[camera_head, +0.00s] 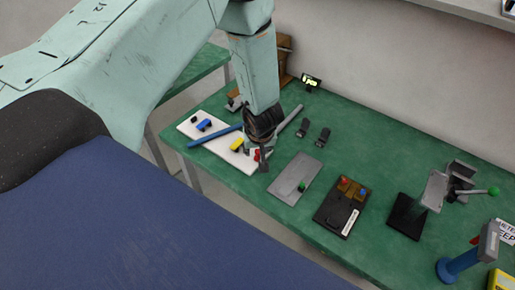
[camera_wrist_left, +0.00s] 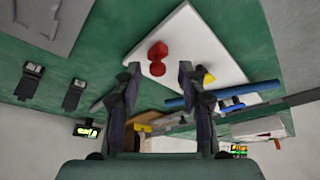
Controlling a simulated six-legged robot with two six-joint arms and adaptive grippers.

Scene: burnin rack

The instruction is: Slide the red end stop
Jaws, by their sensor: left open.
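The red end stop (camera_head: 257,154) sits on the white board (camera_head: 222,151) near its right end, partly hidden by my left gripper in the head view. In the left wrist view the red end stop (camera_wrist_left: 157,58) shows as two rounded red parts on the white board (camera_wrist_left: 195,42). My left gripper (camera_head: 259,157) is open right at the stop. In the wrist view its fingertips (camera_wrist_left: 159,69) are spread on either side of the lower red part, with no clear contact. My right gripper is not in view.
A yellow piece (camera_head: 237,145), a blue piece (camera_head: 204,125) and a blue bar (camera_head: 215,136) are on or over the board. A grey plate (camera_head: 293,180) with a green knob and a black fixture (camera_head: 341,211) stand to the right on the green table (camera_head: 370,160).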

